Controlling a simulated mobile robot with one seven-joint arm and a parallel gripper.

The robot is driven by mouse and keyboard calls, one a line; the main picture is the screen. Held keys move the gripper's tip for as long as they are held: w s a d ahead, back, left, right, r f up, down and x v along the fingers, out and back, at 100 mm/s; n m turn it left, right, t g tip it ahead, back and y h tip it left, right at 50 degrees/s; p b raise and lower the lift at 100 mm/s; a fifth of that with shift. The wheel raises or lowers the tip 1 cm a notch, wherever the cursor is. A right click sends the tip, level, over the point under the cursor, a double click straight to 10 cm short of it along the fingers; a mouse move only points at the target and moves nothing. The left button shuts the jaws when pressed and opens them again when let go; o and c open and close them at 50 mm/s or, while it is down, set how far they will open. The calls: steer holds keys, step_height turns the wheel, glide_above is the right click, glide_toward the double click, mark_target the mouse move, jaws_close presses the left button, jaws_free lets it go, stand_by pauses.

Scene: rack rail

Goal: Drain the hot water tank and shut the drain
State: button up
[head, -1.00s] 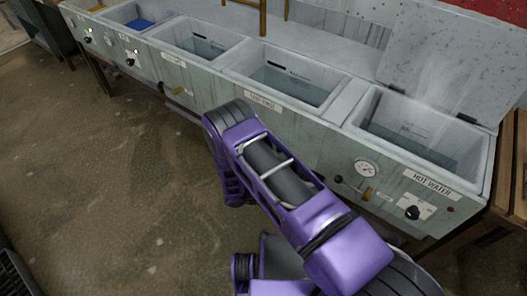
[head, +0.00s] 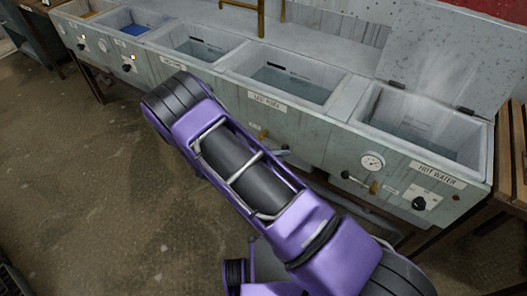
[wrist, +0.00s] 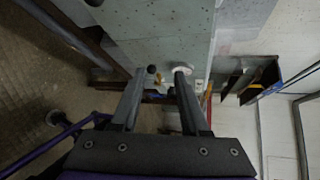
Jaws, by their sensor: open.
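The hot water tank (head: 405,150) is the rightmost tank in the head view, with its lid (head: 440,55) raised, steam above it and water (head: 425,138) inside. On its front are a round gauge (head: 372,161), a black knob (head: 419,203) and a brass drain valve (head: 373,187). The drain's black-tipped lever (head: 347,175) points left from the valve. My gripper (wrist: 161,76) is open and empty in the wrist view, facing the grey tank front. A black ball tip (wrist: 151,69) and brass (wrist: 159,82) show between its fingers; touching or apart, I cannot tell. The gripper is not discernible in the head view.
Other open tanks stand in a row to the left, including the last rinse tank (head: 272,99) with its own brass drain (head: 263,135). A slatted wooden bench (head: 510,150) stands right of the hot water tank. The brown floor (head: 75,190) at left is clear.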

steer(key=shift+w+a+r+m+y, duration=0.15)
steer(key=shift+w+a+r, duration=0.15)
steer(key=shift+a+r, duration=0.2)
steer(key=shift+w+a+r+m+y, duration=0.15)
steer(key=shift+w+a+r, duration=0.1)
steer(key=shift+a+r, duration=0.25)
steer(key=shift+c, duration=0.3)
